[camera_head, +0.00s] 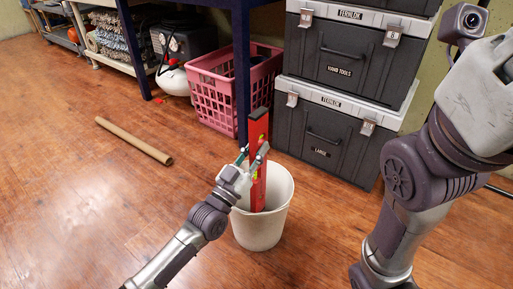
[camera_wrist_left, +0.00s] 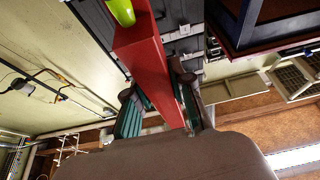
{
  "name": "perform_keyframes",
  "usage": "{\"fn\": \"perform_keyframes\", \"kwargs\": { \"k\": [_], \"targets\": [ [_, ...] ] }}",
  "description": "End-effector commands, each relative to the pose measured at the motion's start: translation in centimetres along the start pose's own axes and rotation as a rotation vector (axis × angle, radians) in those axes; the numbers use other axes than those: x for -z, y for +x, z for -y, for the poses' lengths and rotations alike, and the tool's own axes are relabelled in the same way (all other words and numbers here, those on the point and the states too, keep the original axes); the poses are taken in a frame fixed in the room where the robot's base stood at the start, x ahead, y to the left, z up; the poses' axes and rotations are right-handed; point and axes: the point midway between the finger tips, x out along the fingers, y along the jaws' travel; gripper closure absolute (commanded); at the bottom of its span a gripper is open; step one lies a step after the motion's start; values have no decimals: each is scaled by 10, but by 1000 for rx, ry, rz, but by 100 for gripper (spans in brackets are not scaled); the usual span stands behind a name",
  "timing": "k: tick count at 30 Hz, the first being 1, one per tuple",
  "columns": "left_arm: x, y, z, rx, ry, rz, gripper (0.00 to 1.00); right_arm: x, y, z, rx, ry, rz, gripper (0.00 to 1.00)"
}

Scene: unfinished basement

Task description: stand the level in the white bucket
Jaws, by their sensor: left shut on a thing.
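A red level (camera_head: 259,165) stands nearly upright, its lower end inside the white bucket (camera_head: 262,230) on the wood floor. Its bottom is hidden by the bucket wall. My left gripper (camera_head: 252,165) is shut on the level, above the bucket's left rim. In the left wrist view the red level (camera_wrist_left: 146,60) runs between the two green-padded fingers of my gripper (camera_wrist_left: 160,112), with a yellow-green vial near its end. My right arm shows at the right, but its gripper is not in view.
Dark stacked toolboxes (camera_head: 330,135) stand behind the bucket. A pink crate (camera_head: 225,92) sits behind it to the left, by a dark blue post (camera_head: 241,70). A cardboard tube (camera_head: 134,140) lies on the floor at left. The floor left of the bucket is otherwise clear.

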Motion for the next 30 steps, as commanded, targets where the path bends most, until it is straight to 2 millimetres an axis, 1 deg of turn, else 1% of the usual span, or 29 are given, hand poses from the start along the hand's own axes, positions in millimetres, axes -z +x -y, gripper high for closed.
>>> {"fn": "perform_keyframes", "kwargs": {
  "k": [6,7,9,12,18,23,26,30],
  "targets": [
    [2,1,0,0,0,-4,100,0,0,0,0,0,1,60],
    [2,1,0,0,0,-5,74,0,0,0,0,0,1,60],
    [2,1,0,0,0,-4,63,0,0,0,0,0,1,60],
    [1,1,0,0,0,-3,48,0,0,0,0,0,1,60],
    [1,0,0,0,0,-2,48,-1,0,0,0,-1,2,60],
    [-2,-5,0,1,-1,4,48,-2,-1,-1,-3,-1,7,60],
    [-2,-17,0,1,-1,4,48,-2,-1,-1,-2,-1,6,60],
    [-2,-46,1,1,0,4,48,-1,-1,0,-2,0,4,60]
  ]
}}
